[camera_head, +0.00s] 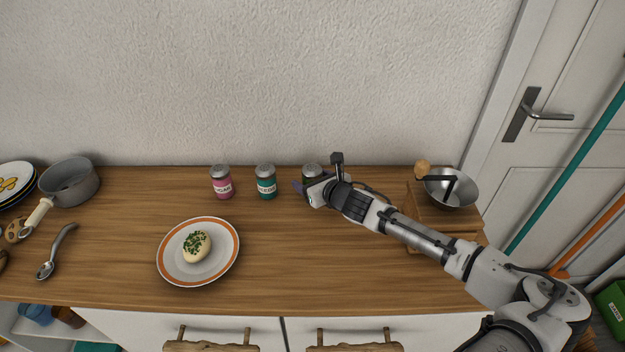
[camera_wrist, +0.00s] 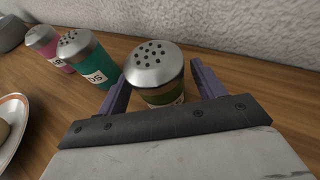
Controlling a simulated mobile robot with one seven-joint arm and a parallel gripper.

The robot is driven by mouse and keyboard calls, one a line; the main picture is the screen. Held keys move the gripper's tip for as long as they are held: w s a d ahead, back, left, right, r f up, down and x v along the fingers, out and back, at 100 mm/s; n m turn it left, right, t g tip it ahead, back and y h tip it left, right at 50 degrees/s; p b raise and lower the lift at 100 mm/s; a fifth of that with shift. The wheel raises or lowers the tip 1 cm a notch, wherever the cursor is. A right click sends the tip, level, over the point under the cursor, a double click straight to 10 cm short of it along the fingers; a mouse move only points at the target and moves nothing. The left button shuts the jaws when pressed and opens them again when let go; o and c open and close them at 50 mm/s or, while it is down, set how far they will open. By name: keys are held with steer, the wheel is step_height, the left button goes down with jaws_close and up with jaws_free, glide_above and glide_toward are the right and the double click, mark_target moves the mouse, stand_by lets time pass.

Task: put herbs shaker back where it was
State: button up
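A shaker with a perforated metal lid and dark green-brown contents (camera_head: 312,171) stands upright on the wooden counter, at the right end of a row of three. It looks like the herbs shaker, though its label is mostly hidden. In the wrist view the shaker (camera_wrist: 154,72) is between the two purple fingers of my gripper (camera_wrist: 160,85). The fingers are spread, with a gap visible beside the jar. In the head view my gripper (camera_head: 308,190) is low at this shaker and covers its lower part.
A teal shaker (camera_head: 266,182) and a pink shaker (camera_head: 222,183) stand to the left. A plate (camera_head: 168,265) holds pale food with green flecks. A metal bowl (camera_head: 455,190) sits on a wooden block at right. A pot (camera_head: 70,182) and spoon (camera_head: 60,245) are at left.

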steer(key=shift+r, duration=0.25)
steer(key=b+v, duration=0.3)
steer(key=v, duration=0.7)
steer(key=shift+s+d, duration=0.2)
steer(key=shift+s+d+r, duration=0.25)
steer(key=shift+s+r, duration=0.05)
steer(key=shift+s, duration=0.3)
stand_by(0.8)
